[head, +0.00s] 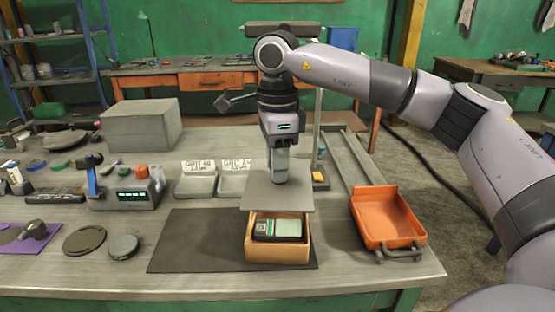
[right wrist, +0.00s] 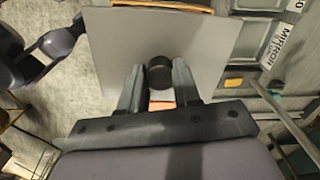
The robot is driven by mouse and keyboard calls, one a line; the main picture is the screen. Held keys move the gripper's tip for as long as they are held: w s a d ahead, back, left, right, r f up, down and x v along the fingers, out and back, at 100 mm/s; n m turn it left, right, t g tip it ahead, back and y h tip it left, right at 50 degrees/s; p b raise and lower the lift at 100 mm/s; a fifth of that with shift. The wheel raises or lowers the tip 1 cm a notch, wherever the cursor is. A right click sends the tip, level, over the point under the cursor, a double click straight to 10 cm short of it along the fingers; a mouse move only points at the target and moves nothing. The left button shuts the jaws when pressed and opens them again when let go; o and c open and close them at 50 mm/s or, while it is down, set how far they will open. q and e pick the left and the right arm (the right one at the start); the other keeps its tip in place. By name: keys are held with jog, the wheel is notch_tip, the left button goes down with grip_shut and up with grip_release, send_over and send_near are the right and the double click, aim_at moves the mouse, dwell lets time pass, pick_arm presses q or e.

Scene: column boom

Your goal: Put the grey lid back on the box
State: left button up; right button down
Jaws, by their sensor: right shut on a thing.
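The grey lid (head: 257,197) is a flat square plate with a dark round knob, seen in the right wrist view (right wrist: 158,75). My right gripper (head: 280,178) is shut on the knob, one finger on each side of it (right wrist: 158,88). The lid hangs above the open tan box (head: 277,256), with a gap between them at the front. A green, white and black packet (head: 278,229) shows inside the box. The lid hides the back of the box. My left gripper is in neither view.
The box stands on a dark mat (head: 195,240). An orange tray (head: 388,220) is right of it. Two labelled grey trays (head: 195,187) and a large grey block (head: 140,125) stand behind to the left. Round dark discs (head: 84,240) lie left of the mat.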

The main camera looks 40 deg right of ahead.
aim_at(277, 191)
jog(key=shift+f+b, duration=0.65)
jog(key=shift+f, duration=0.2)
notch_tip(277, 191, down, 3)
jog(key=b, duration=0.3)
jog(key=shift+f, duration=0.7)
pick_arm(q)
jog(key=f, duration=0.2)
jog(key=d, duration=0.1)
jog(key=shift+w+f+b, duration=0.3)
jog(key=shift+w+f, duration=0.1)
pick_arm(e)
jog(key=shift+f, duration=0.2)
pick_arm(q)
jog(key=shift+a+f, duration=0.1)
pick_arm(e)
jog(key=shift+f, duration=0.55)
dwell(0.4)
jog(key=shift+c, duration=1.2)
grip_release()
